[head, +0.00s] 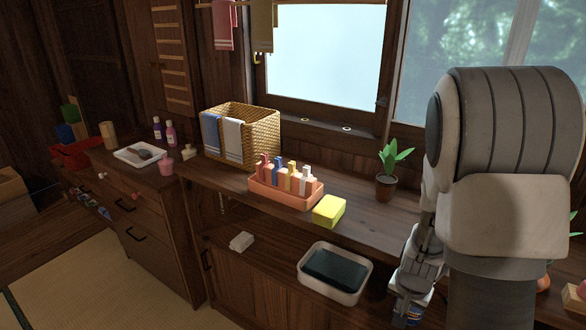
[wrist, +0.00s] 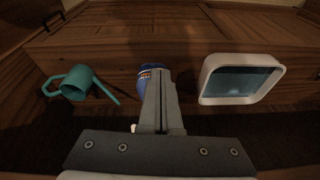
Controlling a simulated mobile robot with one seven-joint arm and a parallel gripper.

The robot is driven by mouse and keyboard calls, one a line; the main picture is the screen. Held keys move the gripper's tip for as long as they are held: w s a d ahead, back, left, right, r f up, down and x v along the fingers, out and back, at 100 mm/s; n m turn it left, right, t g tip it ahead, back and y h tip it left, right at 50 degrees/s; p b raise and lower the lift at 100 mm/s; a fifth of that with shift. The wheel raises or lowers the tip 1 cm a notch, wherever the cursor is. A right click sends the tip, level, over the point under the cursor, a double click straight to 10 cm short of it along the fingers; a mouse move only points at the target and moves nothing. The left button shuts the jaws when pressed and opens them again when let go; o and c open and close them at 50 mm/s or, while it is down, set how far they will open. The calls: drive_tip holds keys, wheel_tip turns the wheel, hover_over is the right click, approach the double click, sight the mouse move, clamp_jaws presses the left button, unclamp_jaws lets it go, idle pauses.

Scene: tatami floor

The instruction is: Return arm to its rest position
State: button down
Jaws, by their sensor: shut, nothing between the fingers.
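My gripper (wrist: 158,75) points forward in the wrist view, its two fingers shut together with nothing between them. A blue container with a label (wrist: 147,70) shows partly behind the fingertips; I cannot tell whether they touch. In the head view my arm hangs down at the right, in front of the wooden counter (head: 385,216), bent low beside the white basin (head: 367,277). The fingertips are not clear there.
A teal watering can (wrist: 76,83) is left of my fingers, and the white basin (wrist: 207,72) is right. On the counter are an orange caddy of bottles (head: 286,198), a yellow sponge (head: 329,210), a potted plant (head: 387,185) and a wicker basket (head: 262,133). Tatami floor (head: 75,285) is clear at lower left.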

drive_tip(key=a+r+n+t+y, duration=0.1)
drive_tip(key=a+r+n, duration=0.1)
drive_tip(key=a+r, duration=0.5)
drive_tip(key=s+a+r+n+t, duration=0.1)
drive_tip(key=s+a+r+n, duration=0.15)
drive_tip(key=s+r, duration=0.65)
drive_tip(key=s+a+r+n+t, duration=0.1)
drive_tip(key=s+a+r+n, duration=0.15)
drive_tip(key=s+r, duration=0.6)
wheel_tip(320, 180, up, 23)
drive_tip(key=w+p, duration=0.2)
drive_tip(key=p, duration=2)
drive_tip(key=shift+r+n, duration=0.2)
drive_tip(key=shift+n, duration=0.2)
drive_tip(key=shift+w, duration=0.1)
